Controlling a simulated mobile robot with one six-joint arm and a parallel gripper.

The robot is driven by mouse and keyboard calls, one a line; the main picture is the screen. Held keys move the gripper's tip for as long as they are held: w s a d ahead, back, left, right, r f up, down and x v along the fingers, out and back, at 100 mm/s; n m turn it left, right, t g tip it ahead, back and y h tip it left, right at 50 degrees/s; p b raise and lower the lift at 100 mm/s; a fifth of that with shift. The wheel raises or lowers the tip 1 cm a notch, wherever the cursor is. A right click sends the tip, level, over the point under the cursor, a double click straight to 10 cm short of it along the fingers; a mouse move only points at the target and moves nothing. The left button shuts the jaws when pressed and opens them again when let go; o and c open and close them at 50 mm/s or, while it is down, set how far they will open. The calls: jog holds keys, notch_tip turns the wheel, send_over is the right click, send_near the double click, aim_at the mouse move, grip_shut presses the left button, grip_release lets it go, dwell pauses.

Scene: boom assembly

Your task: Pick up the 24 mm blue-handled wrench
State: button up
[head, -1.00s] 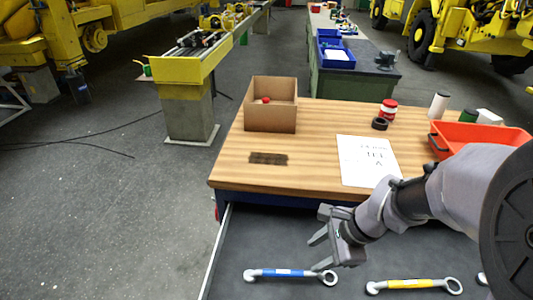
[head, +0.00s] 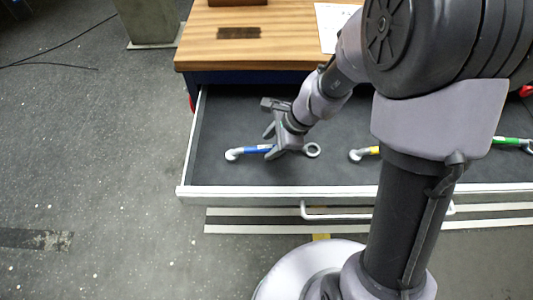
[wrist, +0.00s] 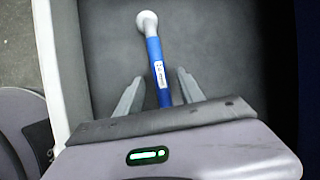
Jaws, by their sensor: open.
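The blue-handled wrench (head: 258,149) lies in the open drawer, at its left side, with a grey open end at left and a ring end at right. Its handle also shows in the wrist view (wrist: 157,66), running between my fingers. My gripper (head: 269,142) is over the handle with its fingers pointing down. In the wrist view my gripper (wrist: 156,90) is open, one finger on each side of the handle, with gaps to both. The ring end is hidden in the wrist view. I cannot tell the size marking on the label.
A yellow-handled wrench (head: 374,151) and a green-handled wrench (head: 508,141) lie further right in the drawer (head: 215,115). The drawer's front wall (head: 260,193) and left wall are near. The wooden worktop (head: 290,40) is behind.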

jog(key=shift+x, duration=1.05)
jog(key=shift+r, duration=0.15)
grip_shut()
jog(key=shift+d, duration=0.1)
